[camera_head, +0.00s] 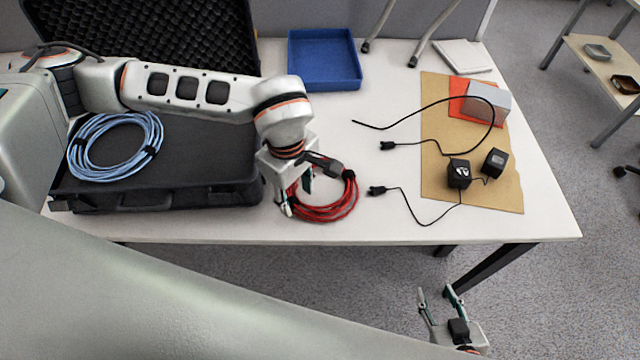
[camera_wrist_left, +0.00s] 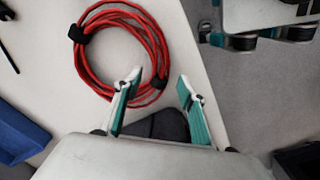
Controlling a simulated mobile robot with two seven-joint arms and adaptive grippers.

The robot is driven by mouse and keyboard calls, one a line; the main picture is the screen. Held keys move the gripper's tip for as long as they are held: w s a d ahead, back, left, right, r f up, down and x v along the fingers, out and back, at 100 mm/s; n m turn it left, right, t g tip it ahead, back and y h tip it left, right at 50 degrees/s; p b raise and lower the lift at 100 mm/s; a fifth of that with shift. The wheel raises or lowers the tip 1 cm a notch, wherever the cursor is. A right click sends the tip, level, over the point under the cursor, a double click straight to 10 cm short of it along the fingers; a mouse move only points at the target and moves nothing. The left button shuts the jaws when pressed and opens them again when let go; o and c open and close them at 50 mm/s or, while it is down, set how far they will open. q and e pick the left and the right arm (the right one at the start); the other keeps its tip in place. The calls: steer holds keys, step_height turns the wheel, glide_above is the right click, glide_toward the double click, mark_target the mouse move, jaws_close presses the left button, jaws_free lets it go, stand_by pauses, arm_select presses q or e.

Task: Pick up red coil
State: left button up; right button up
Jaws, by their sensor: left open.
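The red coil (camera_head: 335,213) lies flat near the front edge of the white table, just right of the black case. It has black ties. My left gripper (camera_head: 298,198) is open, pointing down over the coil's left side and partly hiding it. In the left wrist view, the coil (camera_wrist_left: 84,62) shows as a ring, and the open fingers of my left gripper (camera_wrist_left: 159,84) are near its lower right part, with nothing visibly gripped. My right gripper (camera_head: 434,291) is open and empty, in front of the table at the lower right.
The black case (camera_head: 200,150) holds a blue coil (camera_head: 82,150) on its left. A blue tray (camera_head: 325,85) stands at the back. Black cables and adapters (camera_head: 459,173) lie on and beside a cardboard sheet (camera_head: 437,190) at right, with a grey box (camera_head: 487,101).

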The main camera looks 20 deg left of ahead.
mark_target(298, 203)
arm_select(q)
step_height(298, 203, down, 4)
steer(key=shift+r, duration=0.15)
jaws_close()
steer(key=shift+w+r, duration=0.1)
steer(key=shift+r, duration=0.1)
